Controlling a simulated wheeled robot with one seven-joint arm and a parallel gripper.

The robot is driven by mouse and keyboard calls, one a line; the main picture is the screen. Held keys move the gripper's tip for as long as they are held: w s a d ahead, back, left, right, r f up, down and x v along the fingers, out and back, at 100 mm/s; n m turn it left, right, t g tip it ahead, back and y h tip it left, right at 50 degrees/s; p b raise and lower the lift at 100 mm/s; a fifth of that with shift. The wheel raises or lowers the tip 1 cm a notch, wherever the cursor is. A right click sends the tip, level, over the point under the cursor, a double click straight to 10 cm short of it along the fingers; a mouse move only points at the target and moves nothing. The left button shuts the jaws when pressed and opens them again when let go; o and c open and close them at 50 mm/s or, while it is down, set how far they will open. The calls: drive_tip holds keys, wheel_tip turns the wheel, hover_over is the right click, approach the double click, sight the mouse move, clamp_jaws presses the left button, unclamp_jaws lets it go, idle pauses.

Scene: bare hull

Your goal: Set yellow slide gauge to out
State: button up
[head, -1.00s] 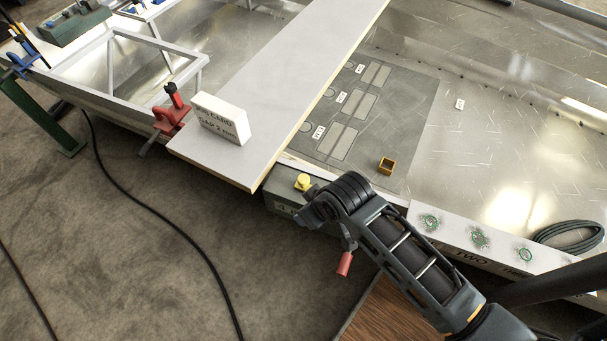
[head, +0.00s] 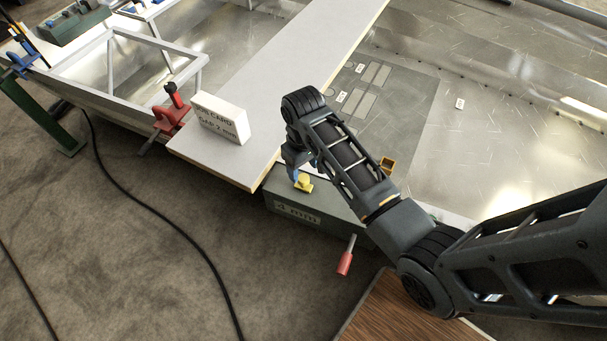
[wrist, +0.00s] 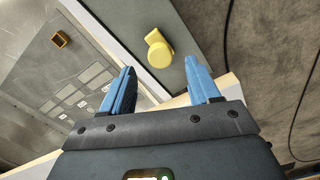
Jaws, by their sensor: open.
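The yellow slide gauge (head: 304,183) is a small yellow knob on top of a grey-green block (head: 291,210) labelled "4 mm". In the wrist view the yellow knob (wrist: 158,50) shows as a round cap with a short tab to its upper left. My gripper (wrist: 164,75) is open, with its two blue fingers apart and nothing between them. The knob lies just beyond the fingertips, roughly between them. In the head view my gripper (head: 295,172) is directly above the knob and partly hidden by my wrist.
A pale plank (head: 270,90) lies close to the left of the block, with a white labelled card block (head: 221,118) and a red clamp (head: 172,112) at its near end. A red-handled lever (head: 345,262) hangs at the block's front. A small amber square holder (head: 388,165) sits behind my arm.

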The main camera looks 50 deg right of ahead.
sight(303, 178)
drive_tip(key=shift+f, duration=2.25)
clamp_jaws()
